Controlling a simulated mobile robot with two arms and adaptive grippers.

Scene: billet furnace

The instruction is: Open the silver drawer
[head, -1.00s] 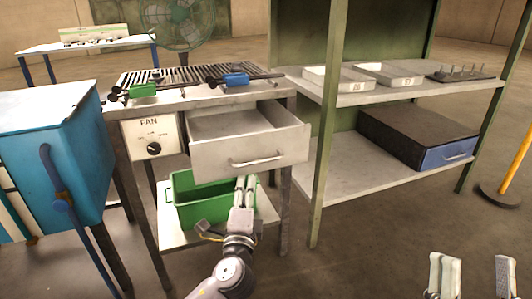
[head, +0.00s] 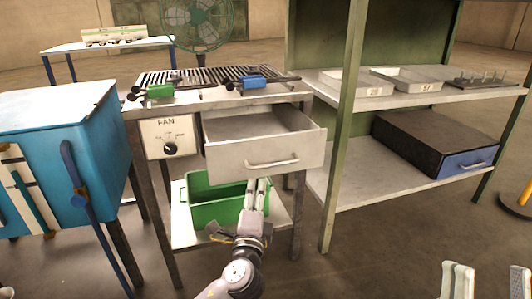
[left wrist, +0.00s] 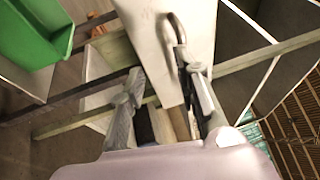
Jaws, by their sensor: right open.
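The silver drawer (head: 240,160) is pulled out from under the grill table, and its inside shows. Its bar handle (head: 272,163) is on the front panel and also shows in the left wrist view (left wrist: 178,28). My left gripper (head: 258,184) is just below the handle, in front of the green bin. In the left wrist view its fingers (left wrist: 165,85) are spread apart, with the pale drawer front beyond them. The right finger is close to the handle's end; contact cannot be told. My right gripper (head: 488,275) is open and empty at the lower right, away from the drawer.
A green bin (head: 205,212) stands on the shelf under the drawer. A blue cabinet (head: 75,150) is at the left. A green-framed shelf (head: 330,175) stands close on the right, with trays and a blue-fronted box (head: 468,160). Floor in front is free.

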